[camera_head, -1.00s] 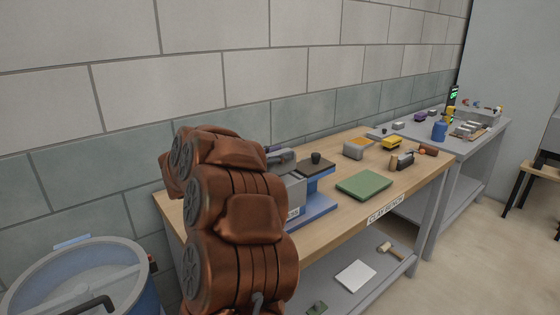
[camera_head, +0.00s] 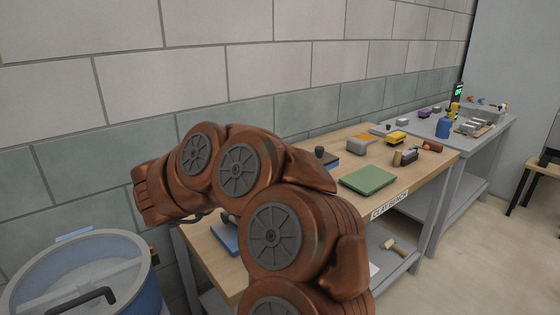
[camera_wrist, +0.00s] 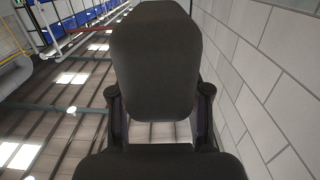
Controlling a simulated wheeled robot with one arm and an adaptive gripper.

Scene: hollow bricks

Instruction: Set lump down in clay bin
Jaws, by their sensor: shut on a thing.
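My gripper (camera_wrist: 158,100) shows in the wrist view as dark parts with a knuckle on each side. It is shut on the lump, but I cannot clearly separate the lump from the broad dark shape in the middle. In the head view my copper-coloured arm hides the gripper. A round blue tub (camera_head: 145,284) with a pale rim stands at the lower left. It may be the clay bin, but no label on it is readable. A dark curved handle shows at its front.
A wooden bench (camera_head: 418,170) labelled "CLAY BENCH" stands to the right, with a green mat (camera_head: 368,180) and small items. A grey table (camera_head: 487,142) with a blue container (camera_head: 443,127) stands beyond. A block wall (camera_head: 230,60) runs behind. Open floor (camera_head: 480,240) lies at right.

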